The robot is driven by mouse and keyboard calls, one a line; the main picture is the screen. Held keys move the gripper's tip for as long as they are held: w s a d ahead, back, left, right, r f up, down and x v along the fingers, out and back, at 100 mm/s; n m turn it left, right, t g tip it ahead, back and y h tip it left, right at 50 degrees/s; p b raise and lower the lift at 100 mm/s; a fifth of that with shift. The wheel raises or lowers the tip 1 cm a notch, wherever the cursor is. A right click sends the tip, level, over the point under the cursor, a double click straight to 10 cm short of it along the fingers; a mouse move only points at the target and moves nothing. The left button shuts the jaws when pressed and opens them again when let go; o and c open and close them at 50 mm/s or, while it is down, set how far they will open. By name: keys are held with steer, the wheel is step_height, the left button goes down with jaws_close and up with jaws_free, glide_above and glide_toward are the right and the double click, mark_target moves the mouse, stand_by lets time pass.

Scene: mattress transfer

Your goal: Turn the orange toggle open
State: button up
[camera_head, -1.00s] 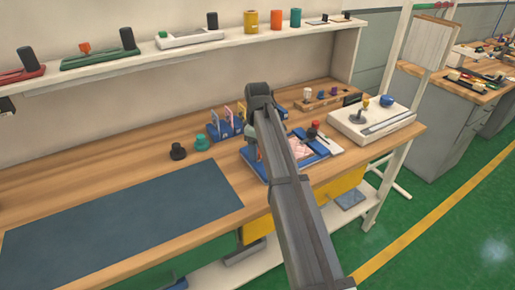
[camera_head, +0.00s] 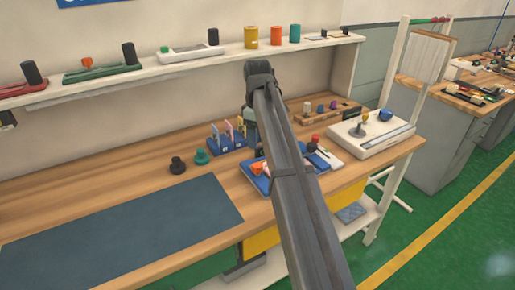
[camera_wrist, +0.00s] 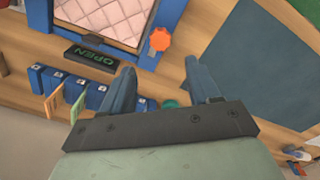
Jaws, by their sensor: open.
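The orange toggle (camera_wrist: 159,40) is a faceted knob on the edge of a blue frame (camera_wrist: 172,14) in the wrist view. A pink quilted pad (camera_wrist: 112,18) lies inside that frame. A dark plate reading OPEN (camera_wrist: 91,59) is beside the frame, left of the toggle. My gripper (camera_wrist: 158,70) is open and empty, its fingertips pointing toward the frame. The toggle appears just beyond the gap between them, not touched. In the head view an orange part (camera_head: 259,168) shows on the blue tray (camera_head: 256,184), partly hidden by my arm.
A blue rack with cards (camera_head: 227,138) and dark and teal knobs (camera_head: 201,156) stand left of the tray. A white joystick box (camera_head: 372,133) is to the right. The dark mat (camera_head: 120,225) is bare.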

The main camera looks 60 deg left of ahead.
steer(key=shift+r, duration=1.4)
